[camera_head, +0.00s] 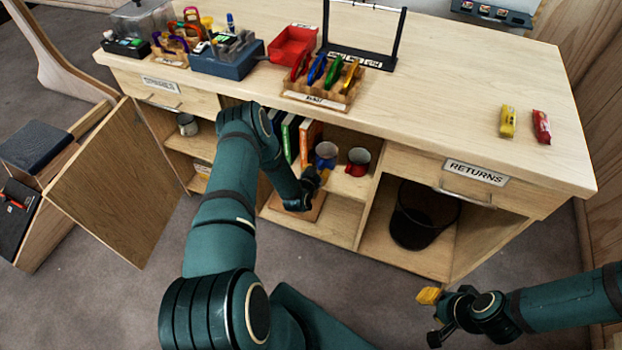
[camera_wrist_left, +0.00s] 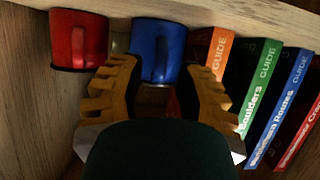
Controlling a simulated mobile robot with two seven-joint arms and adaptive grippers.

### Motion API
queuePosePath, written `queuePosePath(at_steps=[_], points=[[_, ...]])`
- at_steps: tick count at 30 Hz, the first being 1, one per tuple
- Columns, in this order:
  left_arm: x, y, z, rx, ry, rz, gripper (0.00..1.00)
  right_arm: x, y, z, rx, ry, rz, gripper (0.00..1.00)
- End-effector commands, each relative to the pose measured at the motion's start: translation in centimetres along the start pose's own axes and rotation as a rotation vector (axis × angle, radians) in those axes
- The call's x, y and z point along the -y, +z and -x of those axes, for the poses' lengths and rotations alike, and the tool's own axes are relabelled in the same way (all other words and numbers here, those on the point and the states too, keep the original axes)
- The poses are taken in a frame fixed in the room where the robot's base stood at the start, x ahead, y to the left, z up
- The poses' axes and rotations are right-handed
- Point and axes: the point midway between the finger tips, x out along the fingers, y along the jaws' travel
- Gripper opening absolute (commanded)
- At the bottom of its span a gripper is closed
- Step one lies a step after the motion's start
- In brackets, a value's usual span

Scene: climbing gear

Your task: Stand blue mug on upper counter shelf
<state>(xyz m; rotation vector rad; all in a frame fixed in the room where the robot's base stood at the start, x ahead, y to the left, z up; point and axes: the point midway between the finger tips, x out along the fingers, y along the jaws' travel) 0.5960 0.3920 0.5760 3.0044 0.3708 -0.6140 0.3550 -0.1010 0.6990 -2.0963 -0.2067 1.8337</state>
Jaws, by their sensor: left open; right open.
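The blue mug (camera_head: 326,152) stands upright on the upper shelf of the counter's middle bay, between the books and a red mug (camera_head: 359,161). My left gripper (camera_head: 318,179) is in front of that bay, just below and before the blue mug. In the left wrist view, the blue mug (camera_wrist_left: 157,45) shows beyond and between my open left fingers (camera_wrist_left: 163,85), with its handle facing the camera. I see no clear contact. The finger tips overlap its lower picture edge. My right gripper (camera_head: 433,317) is open and empty over the floor at the lower right.
Several guide books (camera_head: 297,139) stand beside the blue mug. A grey mug (camera_head: 188,125) is in the left bay. A black bin (camera_head: 424,215) fills much of the right bay. An open door panel (camera_head: 130,185) juts out at left. The countertop's (camera_head: 440,110) middle right is mostly clear.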

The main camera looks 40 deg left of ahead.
Motion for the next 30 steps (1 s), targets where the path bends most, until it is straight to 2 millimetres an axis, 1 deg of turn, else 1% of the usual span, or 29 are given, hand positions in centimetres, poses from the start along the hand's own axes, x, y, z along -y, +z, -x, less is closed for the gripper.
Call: queuePosePath(at_steps=[1, 6, 12, 17, 23, 26, 29, 30], points=[[0.0, -0.2, 1.1, 0.003, 0.000, 0.000, 0.34, 0.2, 0.0, 0.6, 0.002, 0.000, 0.000, 0.34], [0.0, -0.3, 4.8, 0.003, 0.000, 0.000, 0.34, 0.6, 0.1, 1.6, 0.007, -0.001, -0.001, 0.34], [0.0, -0.2, 8.2, 0.002, 0.001, 0.000, 0.34, 0.9, 0.2, 2.3, 0.011, -0.001, -0.001, 0.34], [0.0, -0.1, 9.8, 0.002, 0.000, 0.000, 0.34, 1.0, 0.2, 2.6, 0.013, -0.001, -0.002, 0.34], [-0.2, -0.1, 10.2, 0.006, 0.005, 0.002, 0.34, 1.0, 0.3, 2.6, 0.014, -0.001, -0.002, 0.34], [-2.3, -0.6, 10.5, 0.065, 0.045, 0.022, 0.34, 1.0, 0.3, 2.6, 0.014, -0.001, -0.002, 0.34], [-6.8, -1.3, 11.9, 0.206, 0.127, 0.062, 0.34, 1.0, 0.3, 2.6, 0.014, -0.001, -0.002, 0.34], [-9.0, -1.5, 13.1, 0.283, 0.166, 0.079, 0.34, 1.0, 0.3, 2.6, 0.014, -0.001, -0.002, 0.34]])
